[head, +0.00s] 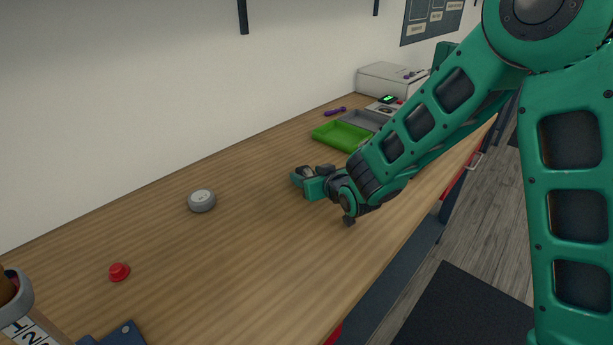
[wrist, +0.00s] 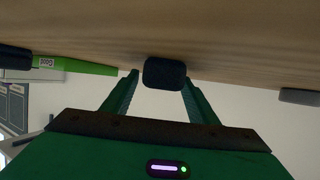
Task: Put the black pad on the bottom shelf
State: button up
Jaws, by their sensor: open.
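The black pad (wrist: 165,74), a small dark block with rounded corners, sits against the wooden worktop in the wrist view, between the tips of my gripper's two green fingers (wrist: 160,88). The fingers are apart, and I cannot tell whether they touch the pad. In the head view my gripper (head: 306,178) is low over the middle of the worktop, and the pad is hard to tell from the dark gripper parts. A grey-blue surface (head: 385,285) shows low under the worktop's front edge; I cannot tell for sure that it is the bottom shelf.
A green tray (head: 340,135) and a grey tray (head: 365,119) lie beyond my gripper. A grey round item (head: 201,201) and a red button (head: 119,271) are to the left. A white machine (head: 390,78) stands at the back. A black mat (head: 465,310) lies on the floor.

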jog(key=v, duration=1.2)
